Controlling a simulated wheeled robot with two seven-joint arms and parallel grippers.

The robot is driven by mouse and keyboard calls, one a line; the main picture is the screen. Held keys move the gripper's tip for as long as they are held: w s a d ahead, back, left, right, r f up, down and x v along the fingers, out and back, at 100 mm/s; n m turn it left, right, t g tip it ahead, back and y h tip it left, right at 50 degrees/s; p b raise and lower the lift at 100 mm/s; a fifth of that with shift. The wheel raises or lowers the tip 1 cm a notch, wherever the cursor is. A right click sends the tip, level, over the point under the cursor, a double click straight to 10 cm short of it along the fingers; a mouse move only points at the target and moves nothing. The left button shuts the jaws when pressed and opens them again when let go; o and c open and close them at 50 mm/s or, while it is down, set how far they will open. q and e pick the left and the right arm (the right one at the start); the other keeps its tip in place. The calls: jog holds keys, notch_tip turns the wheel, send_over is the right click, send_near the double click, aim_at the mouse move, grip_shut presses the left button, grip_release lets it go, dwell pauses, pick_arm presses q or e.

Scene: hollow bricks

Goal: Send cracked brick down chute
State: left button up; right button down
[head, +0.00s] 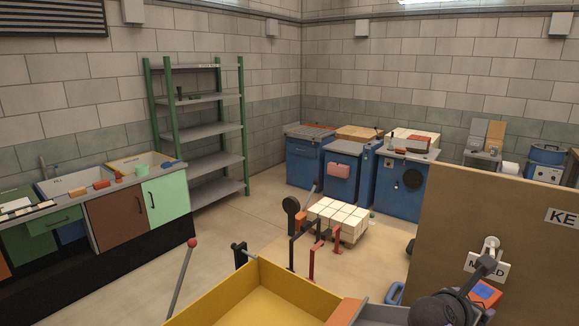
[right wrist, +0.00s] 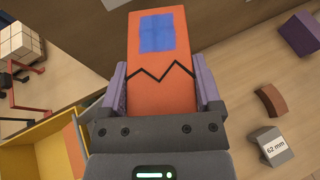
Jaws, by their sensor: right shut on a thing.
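The cracked brick (right wrist: 160,60) is orange with a blue square patch and a black zigzag line across it. My right gripper (right wrist: 158,100) is shut on it, with a finger on each side in the right wrist view. In the head view the brick (head: 484,294) shows small at the lower right beside my dark right gripper (head: 470,300), in front of a brown board. A yellow open-topped trough (head: 265,300) stands at the bottom centre; I cannot tell whether it is the chute. It also shows at lower left in the right wrist view (right wrist: 35,150). My left gripper is not in view.
The brown board (head: 520,230) with labels stands at the right. Pale blocks (head: 338,218) are stacked on the floor behind the trough. A red-knobbed lever (head: 180,280) rises left of it. A brown curved piece (right wrist: 270,102) and a "62 mm" block (right wrist: 271,147) lie right of the brick.

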jog(key=shift+f+b, duration=0.6)
jog(key=shift+f, duration=0.1)
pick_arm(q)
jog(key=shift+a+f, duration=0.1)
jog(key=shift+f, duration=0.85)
pick_arm(e)
jog(key=shift+r, duration=0.1)
grip_release()
pick_arm(q)
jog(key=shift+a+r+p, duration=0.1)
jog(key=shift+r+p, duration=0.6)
jog(key=shift+p, duration=0.05)
pick_arm(e)
jog(key=v, duration=1)
